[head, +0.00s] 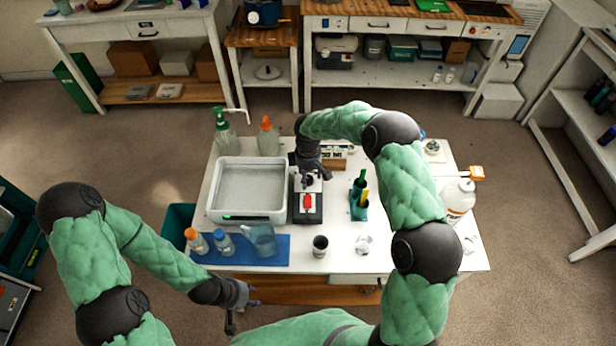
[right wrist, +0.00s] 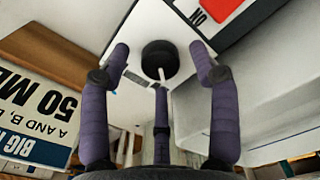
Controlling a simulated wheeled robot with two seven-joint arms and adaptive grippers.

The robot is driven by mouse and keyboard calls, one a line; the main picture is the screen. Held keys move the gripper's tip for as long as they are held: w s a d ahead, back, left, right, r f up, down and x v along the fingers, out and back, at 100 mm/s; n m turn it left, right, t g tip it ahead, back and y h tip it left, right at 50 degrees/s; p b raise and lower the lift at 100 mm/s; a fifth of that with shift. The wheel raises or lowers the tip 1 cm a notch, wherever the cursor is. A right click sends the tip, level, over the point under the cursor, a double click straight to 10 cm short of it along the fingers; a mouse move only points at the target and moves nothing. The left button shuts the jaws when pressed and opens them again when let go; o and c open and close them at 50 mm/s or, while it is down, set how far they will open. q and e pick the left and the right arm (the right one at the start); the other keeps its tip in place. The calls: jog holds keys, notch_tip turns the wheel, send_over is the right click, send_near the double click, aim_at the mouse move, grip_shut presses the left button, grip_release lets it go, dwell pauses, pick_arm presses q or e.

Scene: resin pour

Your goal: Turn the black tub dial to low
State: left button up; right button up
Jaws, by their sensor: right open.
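The black dial (right wrist: 160,60) shows in the right wrist view, round, with a white pointer line directed toward the bottom of the picture. My right gripper (right wrist: 160,64) is open, with purple fingers on both sides of the dial and one below it; I cannot tell whether any finger touches it. In the head view my right gripper (head: 311,180) hangs over the back of a dark control box (head: 308,216) and hides the dial. A red switch (head: 307,202) is on this box. The white tub (head: 213,213) stands left of it. My left gripper (head: 240,304) is open and empty at the table's front edge.
A sign box (right wrist: 35,110) stands close to the left of my right gripper. Bottles (head: 268,138) stand behind the tub. A blue mat (head: 280,250) with bottles and a jug lies in front. A dark cup (head: 320,246) and a green tool holder (head: 359,208) stand to the right.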

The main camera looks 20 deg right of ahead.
aim_at(308, 179)
notch_tip(308, 179, up, 11)
dwell(0.4)
dwell(0.4)
